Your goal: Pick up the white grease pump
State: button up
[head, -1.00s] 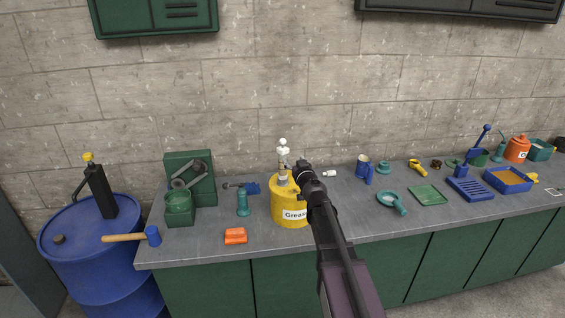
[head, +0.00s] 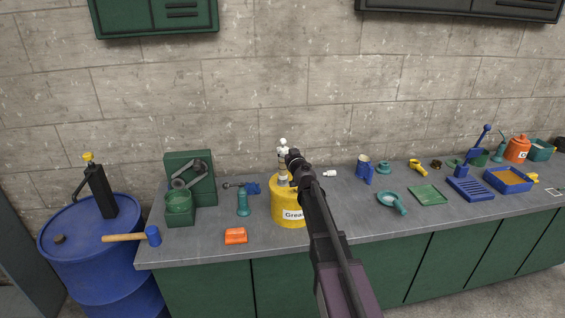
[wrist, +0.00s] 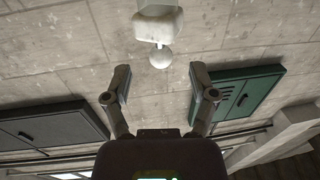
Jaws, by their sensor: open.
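The white grease pump (head: 283,149) stands upright on top of the yellow grease drum (head: 284,210), which sits on the bench. My gripper (head: 291,157) is just right of the pump in the head view, with its tip overlapping the pump's edge. In the wrist view the pump's white body and round knob (wrist: 160,57) show at the top middle, beyond my gripper (wrist: 158,80). The two fingers are spread apart with nothing between them but wall.
An orange block (head: 236,236) and a teal bottle-like tool (head: 243,203) stand left of the drum. A small white piece (head: 330,173) and a blue mug (head: 365,170) lie to the right.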

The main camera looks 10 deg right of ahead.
aim_at(284, 145)
jog(key=shift+w, duration=0.1)
jog(key=shift+w+a, duration=0.2)
jog(key=shift+w, duration=1.1)
jog(key=shift+w+a, duration=0.15)
jog(key=shift+w, duration=1.1)
jog(key=shift+r, duration=0.1)
jog(key=shift+c, duration=0.2)
grip_shut()
